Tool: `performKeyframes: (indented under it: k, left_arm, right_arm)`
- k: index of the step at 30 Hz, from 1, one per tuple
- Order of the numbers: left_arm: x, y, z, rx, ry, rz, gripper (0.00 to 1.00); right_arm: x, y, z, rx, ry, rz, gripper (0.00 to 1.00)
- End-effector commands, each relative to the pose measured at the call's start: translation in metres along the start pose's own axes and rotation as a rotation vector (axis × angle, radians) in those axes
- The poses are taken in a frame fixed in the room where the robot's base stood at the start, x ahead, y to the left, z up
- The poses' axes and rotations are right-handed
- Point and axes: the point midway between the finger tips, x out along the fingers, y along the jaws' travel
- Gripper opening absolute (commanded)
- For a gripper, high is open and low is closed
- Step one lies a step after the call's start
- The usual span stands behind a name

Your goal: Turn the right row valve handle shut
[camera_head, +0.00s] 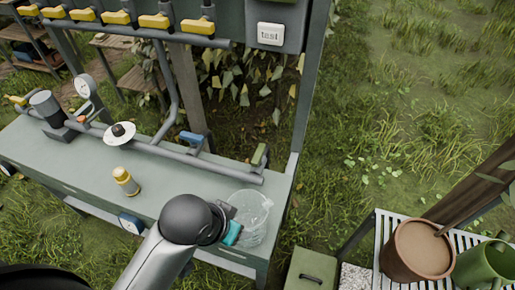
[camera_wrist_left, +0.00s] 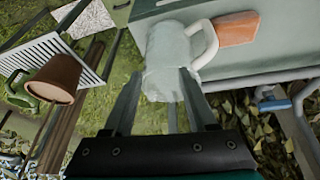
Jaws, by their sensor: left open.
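Two valve handles show on the lower bench pipe in the head view: a blue one (camera_head: 191,138) near the middle and a green one (camera_head: 260,155) at the right end. I cannot tell which is the right row valve. Several yellow handles (camera_head: 154,21) sit on the upper pipe. My left gripper (camera_head: 232,232) is low at the bench's right front, by a clear jug (camera_head: 257,212). In the left wrist view the fingers (camera_wrist_left: 155,88) are apart, with the jug (camera_wrist_left: 168,50) just beyond them. A blue handle (camera_wrist_left: 273,104) shows at right there. My right gripper is not in view.
A yellow-capped bottle (camera_head: 126,181), a white disc (camera_head: 119,134) and a gauge (camera_head: 85,87) are on or above the bench (camera_head: 80,165). An orange block (camera_wrist_left: 236,30) lies beyond the jug handle. A slatted table at right holds a brown pot (camera_head: 418,250) and green can (camera_head: 482,266).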

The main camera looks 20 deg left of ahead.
Motion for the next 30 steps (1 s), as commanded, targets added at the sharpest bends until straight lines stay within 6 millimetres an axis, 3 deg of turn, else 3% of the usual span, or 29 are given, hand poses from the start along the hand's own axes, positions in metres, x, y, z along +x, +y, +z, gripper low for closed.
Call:
performKeyframes:
  k: [1, 9, 14, 20, 30]
  left_arm:
    - [-0.004, 0.006, -0.016, 0.015, 0.024, 0.017, 0.57]
    - [-0.006, 0.036, -0.080, 0.067, 0.082, 0.105, 0.57]
    - [-0.005, 0.039, -0.114, 0.084, 0.078, 0.112, 0.57]
    - [-0.007, 0.019, -0.150, 0.055, 0.047, 0.058, 0.57]
    - [-0.022, -0.045, -0.194, -0.105, 0.009, -0.085, 0.57]
  right_arm:
    - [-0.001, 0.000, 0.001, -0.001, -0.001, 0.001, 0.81]
    - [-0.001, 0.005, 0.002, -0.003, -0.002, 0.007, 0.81]
    - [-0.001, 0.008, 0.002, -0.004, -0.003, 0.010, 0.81]
    - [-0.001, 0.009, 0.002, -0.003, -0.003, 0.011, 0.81]
    - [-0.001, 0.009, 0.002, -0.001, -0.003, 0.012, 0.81]
